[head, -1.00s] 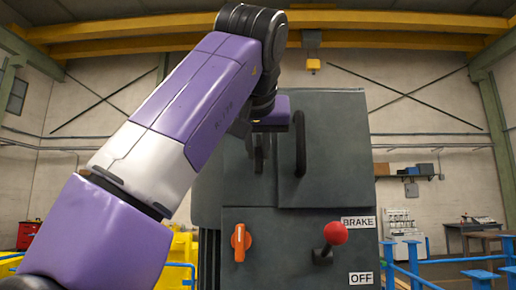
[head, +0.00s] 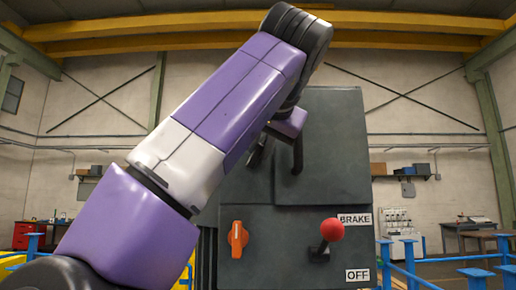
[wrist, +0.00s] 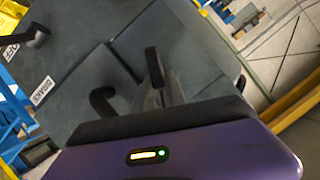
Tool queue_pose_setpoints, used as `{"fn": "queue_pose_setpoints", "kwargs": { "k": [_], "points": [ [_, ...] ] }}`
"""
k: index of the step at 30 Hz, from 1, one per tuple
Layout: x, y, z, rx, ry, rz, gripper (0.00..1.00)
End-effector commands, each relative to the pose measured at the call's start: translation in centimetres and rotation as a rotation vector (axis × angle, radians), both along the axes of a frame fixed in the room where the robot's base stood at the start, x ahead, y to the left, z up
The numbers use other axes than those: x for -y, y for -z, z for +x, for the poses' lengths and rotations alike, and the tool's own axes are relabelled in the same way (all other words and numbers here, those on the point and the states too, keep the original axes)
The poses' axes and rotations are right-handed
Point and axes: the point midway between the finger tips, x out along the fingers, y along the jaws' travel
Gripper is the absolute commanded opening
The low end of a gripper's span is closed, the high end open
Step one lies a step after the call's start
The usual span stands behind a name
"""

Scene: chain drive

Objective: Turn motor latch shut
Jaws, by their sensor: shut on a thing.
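The motor latch seems to be the dark lever (wrist: 153,66) on the cabinet's front face, in the wrist view at the upper middle. My gripper (wrist: 163,96) is shut on its near part; the fingers hide where they grip. In the head view my gripper (head: 260,150) reaches down to the cabinet from the upper right, tilted, and my arm and wrist hide most of the latch. A fixed black handle (head: 297,158) stands on the door just right of the gripper; in the wrist view the handle (wrist: 103,100) is left of the fingers, apart from them.
The grey cabinet (head: 335,130) carries an upright orange knob (head: 238,240), a red-topped brake lever (head: 331,231) and BRAKE (head: 355,219) and OFF (head: 358,275) labels below. Blue railings (head: 400,265) stand to the right. The space left of the cabinet is partly covered by my arm.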

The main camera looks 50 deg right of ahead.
Motion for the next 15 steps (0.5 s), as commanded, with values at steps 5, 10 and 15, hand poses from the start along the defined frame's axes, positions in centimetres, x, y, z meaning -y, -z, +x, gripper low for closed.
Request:
{"fn": "queue_pose_setpoints", "kwargs": {
  "k": [5,10,15],
  "points": [
    [0.3,0.34,-0.39,0.136,0.002,0.102,0.0],
    [0.45,0.65,-0.62,0.262,0.001,0.201,0.0],
    [0.59,1.0,-0.79,0.391,0.001,0.301,0.0]
  ]
}}
